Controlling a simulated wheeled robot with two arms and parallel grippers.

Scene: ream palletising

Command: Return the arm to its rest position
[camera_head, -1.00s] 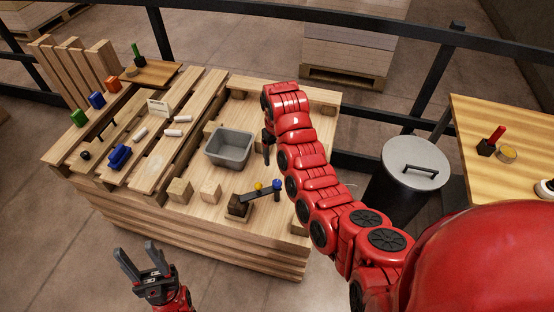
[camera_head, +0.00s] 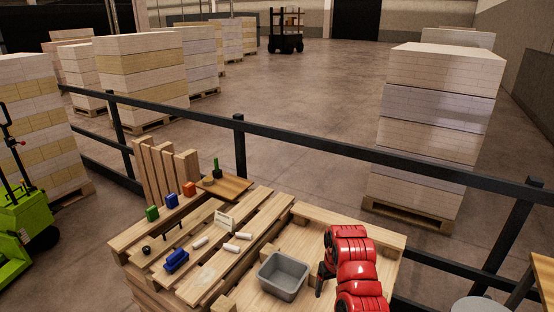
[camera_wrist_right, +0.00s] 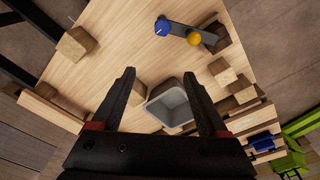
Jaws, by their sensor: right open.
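My right arm (camera_head: 352,262) reaches over the wooden work table, just right of the grey bin (camera_head: 283,276) in the head view. Its gripper (camera_head: 321,281) points down and is mostly hidden by the arm. In the right wrist view the gripper (camera_wrist_right: 160,76) is open, with nothing between its two dark fingers. The grey bin (camera_wrist_right: 172,103) lies below, seen partly between the fingers and apart from them. My left gripper is outside the head view.
The slatted table top (camera_head: 194,241) holds white rolls and blue, orange and green items. In the wrist view, a bar with blue and yellow knobs (camera_wrist_right: 194,39) and wooden blocks (camera_wrist_right: 76,42) lie nearby. A black rail (camera_head: 300,147) runs behind. Stacked pallets (camera_head: 438,106) stand beyond.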

